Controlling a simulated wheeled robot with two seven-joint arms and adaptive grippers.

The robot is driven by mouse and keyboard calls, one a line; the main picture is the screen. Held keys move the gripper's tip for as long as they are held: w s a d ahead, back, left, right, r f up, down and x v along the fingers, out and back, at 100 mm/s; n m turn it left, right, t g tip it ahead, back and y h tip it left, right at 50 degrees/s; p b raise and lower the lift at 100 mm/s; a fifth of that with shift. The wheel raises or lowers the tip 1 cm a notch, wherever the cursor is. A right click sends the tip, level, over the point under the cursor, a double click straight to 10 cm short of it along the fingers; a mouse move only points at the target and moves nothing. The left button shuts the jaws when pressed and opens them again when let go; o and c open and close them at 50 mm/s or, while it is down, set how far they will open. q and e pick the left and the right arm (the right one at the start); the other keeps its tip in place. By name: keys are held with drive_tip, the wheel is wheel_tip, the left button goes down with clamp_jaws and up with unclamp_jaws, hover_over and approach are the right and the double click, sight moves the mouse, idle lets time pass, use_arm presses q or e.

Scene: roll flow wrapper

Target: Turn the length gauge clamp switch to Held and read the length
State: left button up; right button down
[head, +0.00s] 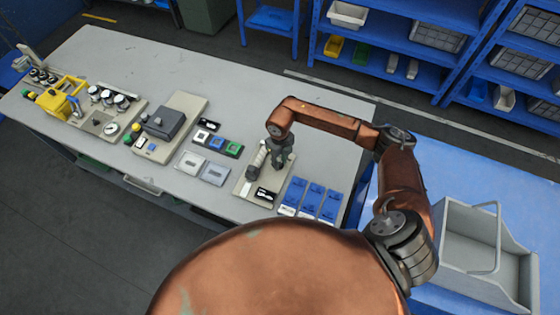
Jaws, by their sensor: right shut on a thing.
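A beige panel (243,187), which looks like the length gauge, lies toward the right part of the grey table. It carries a small black display (265,194) near its front edge, too small to read, and a pale cylinder (257,160) on its left side. My right gripper (276,170) points down over this panel from above, shut on what seems to be the clamp switch. The fingers and wrist hide the switch, so its setting cannot be told. My left gripper is not in view.
Blue cards (313,194) lie close to the right of the panel. Small square parts (217,143) and grey plates (214,174) lie to its left. A grey machine block (165,121) and a yellow device (54,103) stand further left. The table's back (215,70) is clear.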

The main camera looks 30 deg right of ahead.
sight(280, 163)
drive_tip(key=shift+m, duration=0.5)
drive_tip(key=c, duration=1.6)
unclamp_jaws()
wheel_tip(280, 163, up, 12)
